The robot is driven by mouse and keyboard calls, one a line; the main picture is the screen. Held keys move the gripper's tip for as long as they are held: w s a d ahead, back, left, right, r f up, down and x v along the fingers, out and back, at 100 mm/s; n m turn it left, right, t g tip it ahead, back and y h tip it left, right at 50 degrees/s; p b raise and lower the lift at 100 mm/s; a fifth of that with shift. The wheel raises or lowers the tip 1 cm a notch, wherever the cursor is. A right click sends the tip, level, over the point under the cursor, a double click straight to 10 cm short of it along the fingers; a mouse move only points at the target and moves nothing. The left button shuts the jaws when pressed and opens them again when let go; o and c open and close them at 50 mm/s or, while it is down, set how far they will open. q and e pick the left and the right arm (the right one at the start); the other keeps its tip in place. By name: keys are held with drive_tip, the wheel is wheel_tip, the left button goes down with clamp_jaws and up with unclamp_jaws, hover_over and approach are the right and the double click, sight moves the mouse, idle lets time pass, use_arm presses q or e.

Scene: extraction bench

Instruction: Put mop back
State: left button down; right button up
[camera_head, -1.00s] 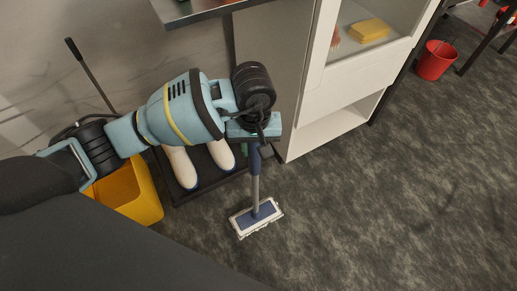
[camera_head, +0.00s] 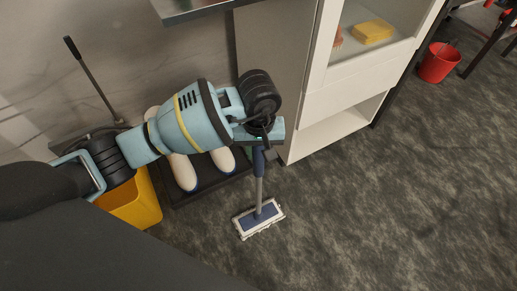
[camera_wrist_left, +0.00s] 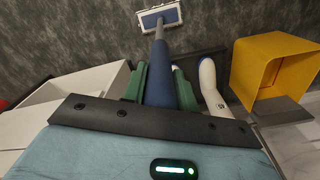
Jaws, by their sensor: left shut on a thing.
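The mop (camera_head: 259,190) has a blue handle, a grey shaft and a flat blue head with a white rim (camera_head: 258,218). In the head view it hangs nearly upright below my left gripper (camera_head: 262,146), its head at or just above the dark carpet; I cannot tell if it touches. The left wrist view shows my left gripper's green fingers (camera_wrist_left: 158,84) shut around the mop's blue handle (camera_wrist_left: 160,75), with the head (camera_wrist_left: 160,18) at the far end. My left forearm hides part of the area behind. My right gripper is not in view.
A yellow bucket (camera_head: 140,206) stands left of the mop. White boots (camera_head: 184,172) stand on a dark tray (camera_head: 207,190) by the wall. A white cabinet (camera_head: 338,134) is right of my gripper. A red bucket (camera_head: 437,64) is at the far right. Carpet in front is clear.

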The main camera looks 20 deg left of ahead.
use_arm(q)
drive_tip(key=shift+f, duration=0.1)
drive_tip(key=c, duration=1.1)
unclamp_jaws()
drive_tip(key=shift+r, duration=0.5)
wheel_tip(320, 180, up, 10)
drive_tip(key=p, duration=0.2)
drive_tip(key=shift+p, duration=0.3)
drive_tip(key=shift+r, duration=0.65)
